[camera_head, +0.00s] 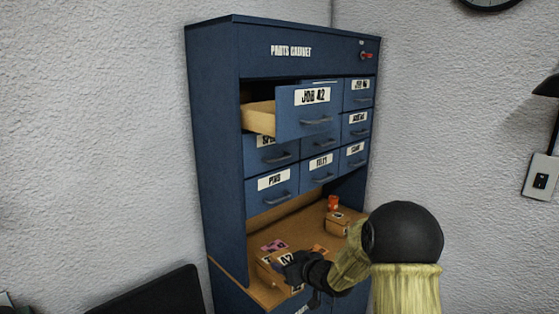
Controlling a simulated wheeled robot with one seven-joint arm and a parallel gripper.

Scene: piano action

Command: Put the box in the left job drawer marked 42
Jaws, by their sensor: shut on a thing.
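The JOB 42 drawer (300,122) is at the upper left of the blue parts cabinet (222,150). It is pulled well out, and its pale wooden side shows; its inside is hidden. A small brown box (268,272) with a white label that seems to read 42 is low in the view, at the cabinet's wooden shelf. My gripper (289,268) is shut on this box, coming from the right. The jaws are dark and partly cover the box. I cannot tell whether the box touches the shelf.
Another brown box (337,224) and a small orange-red item (333,203) stand at the back of the shelf (290,234). A pink label or card (274,246) lies behind the held box. The other drawers (272,181) are shut. Free room lies before the cabinet, below the open drawer.

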